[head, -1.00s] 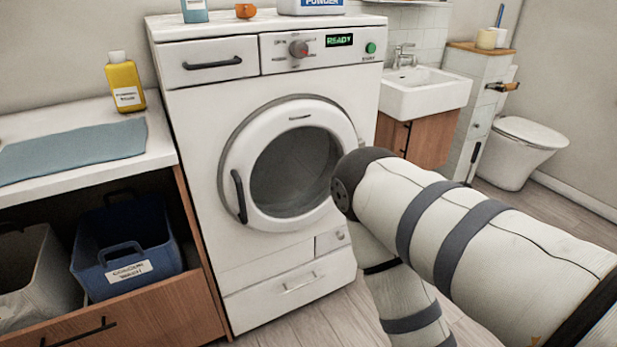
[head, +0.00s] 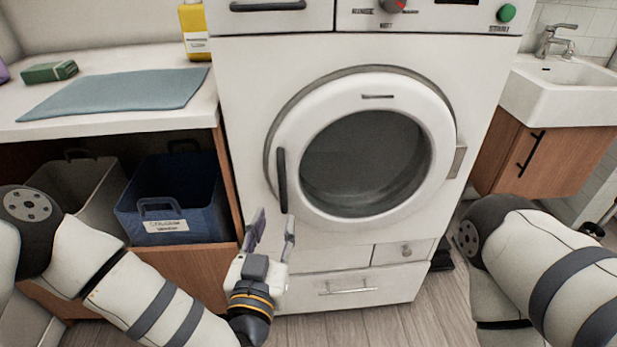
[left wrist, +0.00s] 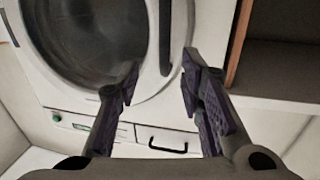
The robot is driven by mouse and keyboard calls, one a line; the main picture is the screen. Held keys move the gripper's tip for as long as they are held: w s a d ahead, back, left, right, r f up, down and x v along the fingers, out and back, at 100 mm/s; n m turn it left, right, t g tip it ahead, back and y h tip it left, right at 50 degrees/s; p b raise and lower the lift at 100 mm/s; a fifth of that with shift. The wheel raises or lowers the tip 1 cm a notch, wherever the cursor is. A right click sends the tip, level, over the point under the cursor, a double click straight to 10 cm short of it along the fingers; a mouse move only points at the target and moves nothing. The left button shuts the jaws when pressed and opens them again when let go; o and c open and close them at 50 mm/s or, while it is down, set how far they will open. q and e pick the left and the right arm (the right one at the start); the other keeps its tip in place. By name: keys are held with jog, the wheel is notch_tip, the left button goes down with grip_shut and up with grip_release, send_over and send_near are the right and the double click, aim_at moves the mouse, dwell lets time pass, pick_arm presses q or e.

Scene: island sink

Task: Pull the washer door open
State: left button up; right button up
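The washer (head: 250,120) stands ahead with its round white door (head: 300,125) shut; dark glass fills the middle. The door's black vertical handle (head: 282,180) is on the door's left side, and a hinge (head: 458,162) shows on the right. My left gripper (head: 271,226) is open and empty, just below the handle and apart from it. In the left wrist view the handle (left wrist: 165,38) shows beyond and between the open fingers (left wrist: 158,88). My right arm (head: 540,255) shows at the right, but its gripper is out of view.
A counter (head: 120,115) at left holds a blue-grey mat (head: 115,95), a yellow bottle (head: 196,30) and a green block (head: 48,72). A blue bin (head: 175,195) and a grey bin (head: 85,190) sit below. A sink cabinet (head: 545,155) stands right. Floor shows in front of the washer.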

aim_at(281, 184)
pick_arm(q)
jog(key=x, duration=0.3)
jog(key=b+x, duration=0.1)
jog(key=x, duration=0.3)
jog(key=a+x, duration=0.1)
jog(key=x, duration=0.3)
jog(key=shift+w+d+r, duration=0.1)
jog(key=shift+w+r, duration=0.1)
jog(key=shift+r, duration=0.1)
jog(key=shift+w+d+r+b, duration=0.15)
jog(key=shift+w+b, duration=0.15)
jog(key=shift+w, duration=0.15)
grip_shut()
pick_arm(e)
jog(key=shift+s+a+f, duration=0.15)
jog(key=shift+s+f, duration=0.65)
